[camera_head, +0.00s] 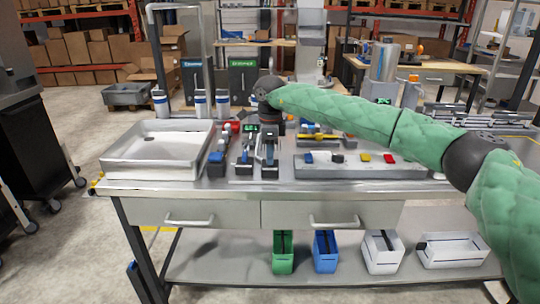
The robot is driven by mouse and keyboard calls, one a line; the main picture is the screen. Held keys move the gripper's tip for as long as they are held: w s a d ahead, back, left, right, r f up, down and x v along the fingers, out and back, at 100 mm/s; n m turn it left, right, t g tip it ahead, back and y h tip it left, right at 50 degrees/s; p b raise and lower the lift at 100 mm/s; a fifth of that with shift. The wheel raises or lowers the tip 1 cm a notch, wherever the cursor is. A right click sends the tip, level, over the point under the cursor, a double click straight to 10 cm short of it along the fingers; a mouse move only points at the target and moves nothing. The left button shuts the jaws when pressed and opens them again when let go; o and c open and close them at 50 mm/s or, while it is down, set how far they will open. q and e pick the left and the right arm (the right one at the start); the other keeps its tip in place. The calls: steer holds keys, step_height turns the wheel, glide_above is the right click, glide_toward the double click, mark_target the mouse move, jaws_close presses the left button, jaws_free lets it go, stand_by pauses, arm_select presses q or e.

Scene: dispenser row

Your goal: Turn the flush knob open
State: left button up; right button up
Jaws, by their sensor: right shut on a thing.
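My right arm comes in from the right in a green sleeve, and its dark wrist bends down over the row of small dispensers on the steel bench. My right gripper (268,158) points down at the row, shut on what seems to be the flush knob. The fingers and wrist hide the knob, so its turn cannot be read. Just left of the gripper stands a dark unit (245,152) with a small green display. Farther left is a blue and dark unit (217,158). My left gripper is not in view.
A white tray (112,163) stands at the bench's left. A grey panel (380,171) with blue, yellow and red blocks lies right of the gripper, under my forearm. White-and-blue bottles (200,105) stand behind. Green, blue and white bins sit on the lower shelf.

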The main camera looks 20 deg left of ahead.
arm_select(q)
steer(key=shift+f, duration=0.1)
arm_select(e)
steer(key=shift+r, duration=0.15)
steer(key=o, duration=1)
step_height(320, 180, up, 6)
steer(key=shift+r+b, duration=0.1)
steer(key=shift+b, duration=0.4)
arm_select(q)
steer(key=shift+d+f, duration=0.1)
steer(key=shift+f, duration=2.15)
arm_select(e)
steer(key=shift+r, duration=0.7)
